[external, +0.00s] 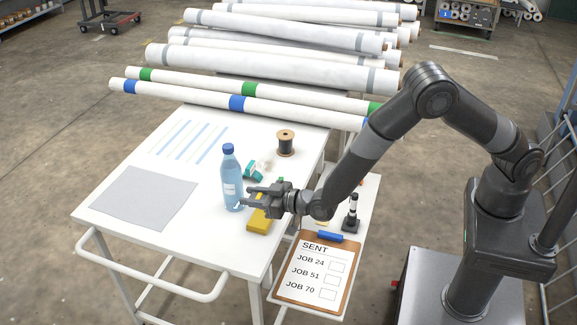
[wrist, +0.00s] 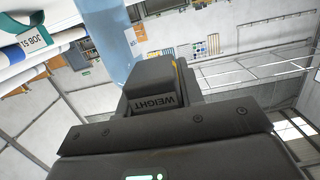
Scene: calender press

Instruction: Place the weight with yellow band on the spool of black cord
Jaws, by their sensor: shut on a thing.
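My gripper (external: 251,196) points left over the table, just right of the water bottle. It is shut on a dark block marked WEIGHT (wrist: 153,98), its lettering upside down in the wrist view. A small yellow patch shows at the block's right edge; the rest of any band is hidden. In the external view I cannot make the held weight out clearly from the dark fingers. The spool of black cord (external: 286,143) stands upright on the table, behind my gripper and a little right, with a wooden top flange. Nothing is on it.
The blue-capped bottle (external: 231,178) stands close to my fingertips; it also shows in the wrist view (wrist: 110,38). A yellow block (external: 259,224) lies below my gripper. A green-and-white item (external: 255,170) lies between bottle and spool. A dark white-banded piece (external: 352,213) stands beyond the clipboard (external: 313,272).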

